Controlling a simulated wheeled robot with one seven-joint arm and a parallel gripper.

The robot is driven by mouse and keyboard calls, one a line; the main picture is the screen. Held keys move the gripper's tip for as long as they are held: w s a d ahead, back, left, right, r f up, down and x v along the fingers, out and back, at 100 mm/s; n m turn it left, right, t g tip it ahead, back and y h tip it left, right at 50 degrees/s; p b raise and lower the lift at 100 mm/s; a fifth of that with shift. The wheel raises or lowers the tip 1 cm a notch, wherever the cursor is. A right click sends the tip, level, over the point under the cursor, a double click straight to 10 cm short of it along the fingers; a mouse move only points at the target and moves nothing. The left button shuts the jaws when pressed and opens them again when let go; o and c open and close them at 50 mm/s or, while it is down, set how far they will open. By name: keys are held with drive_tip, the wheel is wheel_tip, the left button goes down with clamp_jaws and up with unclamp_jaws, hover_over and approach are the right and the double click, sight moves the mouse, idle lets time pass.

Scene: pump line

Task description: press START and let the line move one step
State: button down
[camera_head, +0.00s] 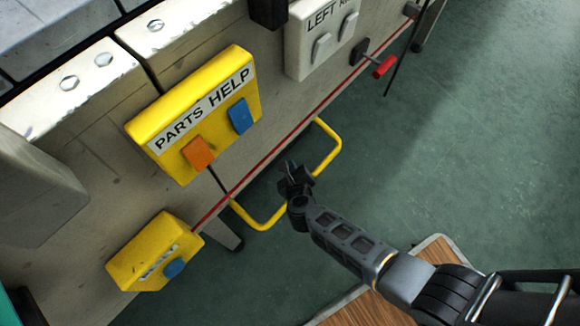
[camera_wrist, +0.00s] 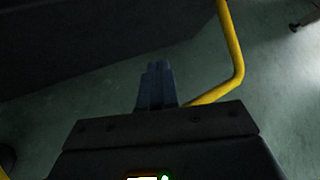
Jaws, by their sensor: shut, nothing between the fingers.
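No button with a readable START label shows. A small yellow box (camera_head: 157,254) at the lower left has a blue button (camera_head: 175,267) and a small label that I cannot read. A yellow PARTS HELP box (camera_head: 195,115) has an orange button (camera_head: 198,153) and a blue button (camera_head: 240,116). My gripper (camera_head: 289,170) is shut and empty, in front of the line's side and beside the yellow bar. In the wrist view its closed fingers (camera_wrist: 157,80) point toward the dark side of the line. It touches no button.
A bent yellow bar (camera_head: 326,150) sticks out under the line, close to my gripper; it also shows in the wrist view (camera_wrist: 232,45). A grey LEFT-labelled panel (camera_head: 321,35) and a red handle (camera_head: 384,67) are at the top.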

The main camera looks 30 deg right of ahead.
drive_tip(key=r+p, duration=0.2)
drive_tip(key=s+r+p, duration=0.1)
drive_tip(key=r+p, duration=0.2)
drive_tip(key=shift+d, duration=0.2)
drive_tip(key=shift+s, duration=0.1)
idle(0.5)
